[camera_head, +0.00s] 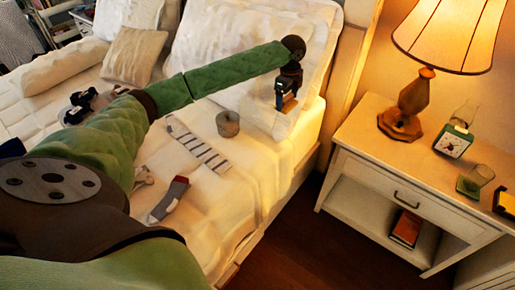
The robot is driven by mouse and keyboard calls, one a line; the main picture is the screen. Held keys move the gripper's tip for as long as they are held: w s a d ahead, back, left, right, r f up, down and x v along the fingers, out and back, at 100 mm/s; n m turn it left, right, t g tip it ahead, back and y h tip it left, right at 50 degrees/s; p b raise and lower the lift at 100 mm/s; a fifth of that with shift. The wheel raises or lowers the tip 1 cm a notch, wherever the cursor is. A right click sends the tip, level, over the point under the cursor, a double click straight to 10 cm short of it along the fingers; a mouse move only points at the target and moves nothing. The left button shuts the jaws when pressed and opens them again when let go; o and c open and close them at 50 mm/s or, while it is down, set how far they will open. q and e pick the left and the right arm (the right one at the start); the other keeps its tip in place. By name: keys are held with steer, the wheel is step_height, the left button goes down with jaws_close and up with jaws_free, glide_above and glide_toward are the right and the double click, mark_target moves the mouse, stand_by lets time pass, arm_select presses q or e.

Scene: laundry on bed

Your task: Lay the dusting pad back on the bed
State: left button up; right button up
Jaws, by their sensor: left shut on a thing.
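My left gripper (287,92) hangs at the end of my green arm over the pillow side of the bed (255,190), near its right edge. It is shut on a small dark and tan thing, apparently the dusting pad (288,104), which is mostly hidden by the fingers. The pad shows in front of the white pillow; whether it touches the pillow or bedding is unclear. My right gripper is not in view.
A grey roll (228,124), a striped cloth (200,148) and a grey-red sock (170,200) lie on the bed. Dark items (82,106) lie further left. A nightstand (375,155) with lamp (408,105) and clock (453,141) stands right, across a floor gap.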

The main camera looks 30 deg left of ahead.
arm_select(q)
step_height(320, 180, down, 9)
steer(key=s+d, duration=0.2)
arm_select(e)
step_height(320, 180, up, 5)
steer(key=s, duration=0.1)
arm_select(q)
steer(key=s+a+f, duration=0.1)
steer(key=a+f, duration=0.1)
steer(key=a, duration=0.1)
steer(key=s+a+f+p, duration=0.1)
steer(key=s+a+f, duration=0.1)
steer(key=a, duration=0.1)
steer(key=s+a+f+p, duration=0.1)
steer(key=s+a+f, duration=0.1)
steer(key=a, duration=0.1)
steer(key=shift+a, duration=0.1)
steer(key=shift+s+a+f+p, duration=0.15)
steer(key=shift+a+f+p, duration=0.15)
steer(key=shift+p, duration=0.05)
step_height(320, 180, down, 4)
steer(key=shift+p, duration=0.7)
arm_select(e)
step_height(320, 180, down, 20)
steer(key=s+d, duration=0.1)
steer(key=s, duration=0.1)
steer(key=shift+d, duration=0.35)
arm_select(q)
steer(key=shift+f, duration=0.15)
